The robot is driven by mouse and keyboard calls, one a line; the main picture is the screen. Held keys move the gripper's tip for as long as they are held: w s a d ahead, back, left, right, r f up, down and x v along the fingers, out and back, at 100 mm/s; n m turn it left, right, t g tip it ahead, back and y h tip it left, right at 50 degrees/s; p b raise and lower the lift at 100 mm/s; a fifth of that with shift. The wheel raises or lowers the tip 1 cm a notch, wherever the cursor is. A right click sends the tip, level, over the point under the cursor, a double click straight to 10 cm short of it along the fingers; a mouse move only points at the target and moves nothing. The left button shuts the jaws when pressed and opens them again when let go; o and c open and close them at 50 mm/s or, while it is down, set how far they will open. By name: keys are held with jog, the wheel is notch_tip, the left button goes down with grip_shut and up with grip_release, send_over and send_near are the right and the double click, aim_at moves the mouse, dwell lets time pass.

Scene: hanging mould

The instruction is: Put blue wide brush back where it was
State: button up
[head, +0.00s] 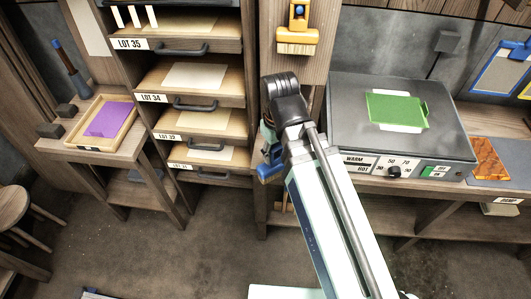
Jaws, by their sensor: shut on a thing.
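A blue wide piece, which looks like the blue wide brush (269,171), shows just left of my arm, in front of the wooden post. My gripper (268,152) is mostly hidden behind my own wrist; it is shut on this brush. The brush's bristles and far end are hidden, and I cannot tell whether it touches the post. Higher on the post, an orange-and-blue tool (298,14) sits at a wooden holder (297,42).
Left of the post is a rack of labelled drawers (188,75). A side table holds a tray (84,143) with a purple sheet (107,117). On the right, a hot plate (345,112) carries a green slab (396,109). The floor in front is mostly clear.

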aim_at(267, 169)
jog(key=shift+s+a+f+n, duration=0.25)
jog(key=shift+s+a+f, duration=0.25)
jog(key=shift+s, duration=0.15)
jog(key=shift+s+a+f+n, duration=0.25)
jog(key=shift+s+a+f, duration=0.25)
jog(key=shift+s, duration=0.1)
jog(key=shift+a, duration=0.15)
jog(key=shift+w+a+p, duration=0.1)
jog(key=shift+w+p, duration=0.2)
jog(key=shift+p, duration=0.15)
jog(key=w+f+p, duration=0.2)
jog(key=w+p, duration=0.1)
jog(key=w, duration=0.5)
jog(key=w+f+p, duration=0.1)
jog(key=w+p, duration=0.3)
jog(key=w, duration=0.5)
jog(key=shift+d+f, duration=0.4)
jog(key=shift+d, duration=0.05)
jog(key=shift+f, duration=0.1)
jog(key=o, duration=1)
